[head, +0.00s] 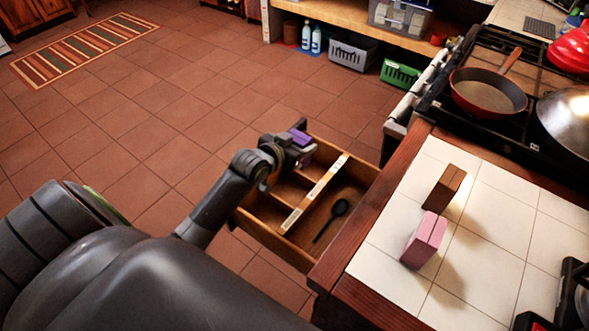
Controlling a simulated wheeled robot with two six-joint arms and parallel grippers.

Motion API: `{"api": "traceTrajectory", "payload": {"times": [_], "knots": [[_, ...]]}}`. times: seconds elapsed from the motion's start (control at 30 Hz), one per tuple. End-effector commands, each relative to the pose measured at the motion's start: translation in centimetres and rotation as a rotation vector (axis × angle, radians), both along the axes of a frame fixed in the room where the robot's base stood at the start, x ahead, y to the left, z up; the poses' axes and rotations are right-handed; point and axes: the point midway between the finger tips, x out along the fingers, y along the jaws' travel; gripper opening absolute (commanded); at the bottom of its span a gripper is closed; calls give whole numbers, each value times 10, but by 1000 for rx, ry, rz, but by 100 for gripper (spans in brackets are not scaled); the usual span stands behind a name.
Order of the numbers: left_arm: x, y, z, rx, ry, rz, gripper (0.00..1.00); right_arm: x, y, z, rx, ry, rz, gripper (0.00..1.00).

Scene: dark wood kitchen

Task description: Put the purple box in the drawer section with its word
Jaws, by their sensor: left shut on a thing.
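The purple box (300,137) is in my left gripper (293,150), which is shut on it. The gripper is over the far left part of the open wooden drawer (328,241). The box is partly hidden by the gripper, and I cannot tell whether it touches the drawer. A light divider strip (312,195) with small labels runs along the drawer. The words are too small to read. A black spoon (332,219) lies in the section right of the strip. My right gripper cannot be made out.
A pink box (423,241) and a brown box (443,188) stand on the white tiled counter (385,283). A dark object (574,295), unclear to me, is at the lower right edge. A stove with a red pan (488,94) stands behind.

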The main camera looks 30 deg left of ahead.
Motion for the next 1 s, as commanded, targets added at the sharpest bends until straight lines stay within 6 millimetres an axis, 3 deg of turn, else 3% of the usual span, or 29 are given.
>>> {"api": "traceTrajectory", "payload": {"times": [0.1,0.5,1.0], "knots": [[0,0,-24,-3,2,0,35,0,-3,-2,-4,0,2,36],[0,0,-71,-2,1,-1,35,0,-5,-7,-6,1,2,36],[0,0,-81,0,-1,-2,35,0,-5,-12,-6,0,1,36]]}}
